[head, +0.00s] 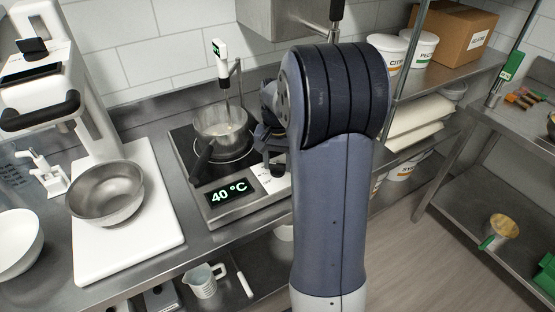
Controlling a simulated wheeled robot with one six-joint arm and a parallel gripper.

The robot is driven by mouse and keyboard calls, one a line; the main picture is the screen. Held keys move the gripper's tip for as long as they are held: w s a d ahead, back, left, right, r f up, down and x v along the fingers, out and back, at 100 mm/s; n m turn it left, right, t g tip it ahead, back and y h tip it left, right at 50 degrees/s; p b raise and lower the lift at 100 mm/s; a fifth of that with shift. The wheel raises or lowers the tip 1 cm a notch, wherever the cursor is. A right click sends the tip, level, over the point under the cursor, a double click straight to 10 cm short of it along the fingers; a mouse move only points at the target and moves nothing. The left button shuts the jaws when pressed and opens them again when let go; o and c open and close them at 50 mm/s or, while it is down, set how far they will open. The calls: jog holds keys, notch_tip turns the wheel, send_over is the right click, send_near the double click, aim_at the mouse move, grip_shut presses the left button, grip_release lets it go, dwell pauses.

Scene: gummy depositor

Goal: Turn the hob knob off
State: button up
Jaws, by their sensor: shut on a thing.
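The hob (238,209) is a steel unit with a black top, standing on the steel counter. Its front display (230,191) reads 40 °C in green. A steel saucepan (216,144) with a dark handle sits on the hob, with pale contents. My gripper (276,168) points down at the right end of the hob's front panel, beside a small white label. It is shut at the place of the hob knob. The knob itself is hidden behind the fingers, so its setting cannot be read.
A white thermometer (220,58) on a stand reaches down into the pan. A steel bowl (106,193) sits on the white mixer base (121,231) at left. White tubs (424,47) and a cardboard box (452,38) stand on the right shelf. My arm blocks the middle.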

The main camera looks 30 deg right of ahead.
aim_at(277, 164)
jog(key=n, duration=0.6)
jog(key=shift+p, duration=0.4)
jog(key=n, duration=0.6)
jog(key=shift+n, duration=0.3)
jog(key=o, duration=1)
jog(key=shift+r, duration=0.1)
notch_tip(277, 164, up, 11)
jog(key=shift+f, duration=0.2)
